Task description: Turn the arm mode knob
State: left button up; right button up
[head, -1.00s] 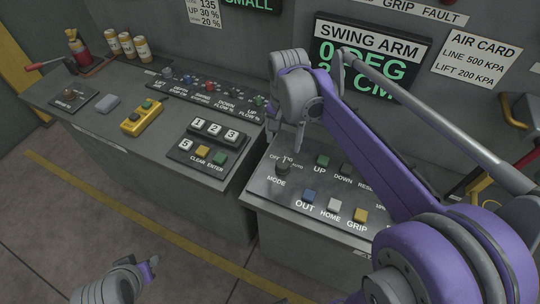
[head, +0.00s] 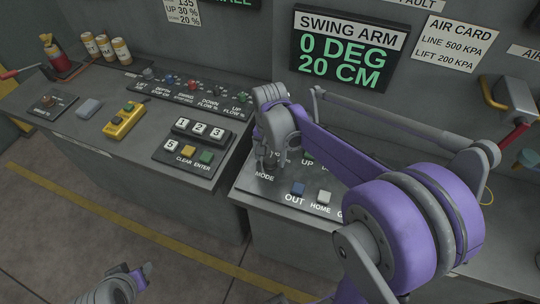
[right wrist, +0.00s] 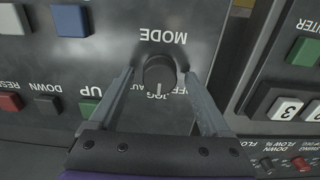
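The mode knob (right wrist: 160,70) is dark and round, below the upside-down MODE label in the right wrist view. Its white line points down, towards the middle label, which looks like JOG. My right gripper (right wrist: 158,80) is open, with one finger on each side of the knob and a visible gap to each. In the head view my right gripper (head: 270,162) is down at the MODE corner of the arm panel (head: 285,211) and mostly hides the knob. My left gripper (head: 141,273) is low at the left, away from the panels; its fingers are unclear.
Blue OUT (head: 298,188) and white HOME (head: 324,197) buttons sit near the knob; UP (right wrist: 88,106) is beside a finger. A keypad (head: 190,145) stands on the left console. The swing arm display (head: 348,50) reads 0 DEG, 20 CM.

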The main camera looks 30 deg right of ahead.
grip_shut()
jog(key=shift+n, duration=0.3)
jog(key=n+b, duration=0.1)
jog(key=n, duration=0.2)
jog(key=shift+n+b, duration=0.35)
jog(key=shift+n, duration=2.35)
jog(key=shift+o, duration=0.7)
grip_release()
